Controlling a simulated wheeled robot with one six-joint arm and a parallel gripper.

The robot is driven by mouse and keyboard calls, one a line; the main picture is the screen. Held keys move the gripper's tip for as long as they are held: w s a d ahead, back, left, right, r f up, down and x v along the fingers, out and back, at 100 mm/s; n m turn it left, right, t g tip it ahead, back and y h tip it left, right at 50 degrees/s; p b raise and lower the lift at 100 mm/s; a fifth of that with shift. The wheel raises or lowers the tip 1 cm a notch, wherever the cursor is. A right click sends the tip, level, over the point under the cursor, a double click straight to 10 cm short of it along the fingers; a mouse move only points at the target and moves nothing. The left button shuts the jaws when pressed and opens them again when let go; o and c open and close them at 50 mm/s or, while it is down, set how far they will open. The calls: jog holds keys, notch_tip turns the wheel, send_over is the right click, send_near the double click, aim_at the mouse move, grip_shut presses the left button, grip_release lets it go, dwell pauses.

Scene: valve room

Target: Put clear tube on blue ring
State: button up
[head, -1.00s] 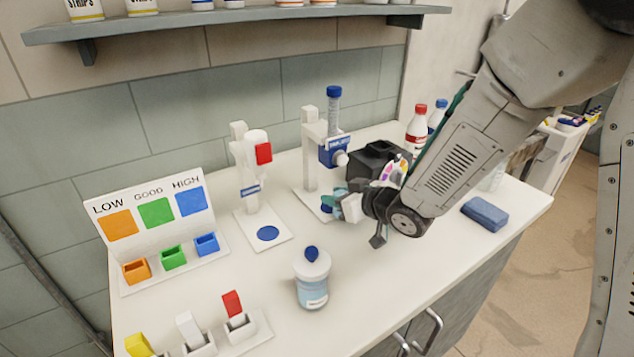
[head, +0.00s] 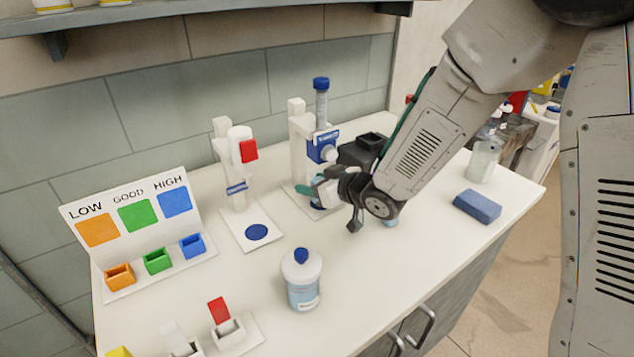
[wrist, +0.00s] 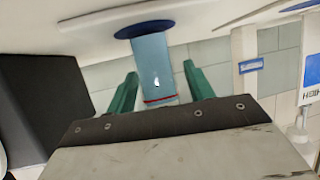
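A clear tube (wrist: 153,62), pale blue with a red line near its end by my palm, shows in the wrist view. Its far end meets a dark blue ring (wrist: 145,28) on a white base, and the tube appears to stand on it. My gripper (wrist: 160,80) has its two green fingers on either side of the tube, with a small gap showing at each, so it looks open. In the head view my gripper (head: 320,188) is low at the right-hand stand. The blue ring (head: 316,206) there is partly covered, and the tube is hard to make out.
Above the gripper is a blue valve (head: 323,147) on the white stand. A black box (head: 362,152) is close behind it. Left are another stand's blue disc (head: 257,232) and a colour chart (head: 138,215). A bottle (head: 302,280) stands in front; a blue block (head: 477,207) lies right.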

jog(key=shift+s+d+r, duration=0.1)
jog(key=shift+d+r, duration=0.05)
jog(key=shift+r, duration=0.1)
jog(key=s+d+r+m+h, duration=0.2)
jog(key=s+d+r+h, duration=0.15)
jog(key=d, duration=0.45)
jog(key=s+d+r+m+h, duration=0.2)
jog(key=s+d+r+h, duration=0.15)
jog(key=d, duration=0.45)
jog(key=s+d+r+m+h, duration=0.25)
jog(key=s+d, duration=0.25)
jog(key=d, duration=0.3)
jog(key=s+d+r+m+g, duration=0.1)
jog(key=s+g, duration=0.3)
jog(key=s, duration=0.7)
jog(key=s+d+r+m+g, duration=0.1)
jog(key=s+r+g, duration=0.2)
jog(key=s, duration=0.8)
jog(key=shift+s+g, duration=0.3)
jog(key=shift+g, duration=0.4)
jog(key=shift+r+m, duration=0.1)
jog(key=shift+m, duration=0.15)
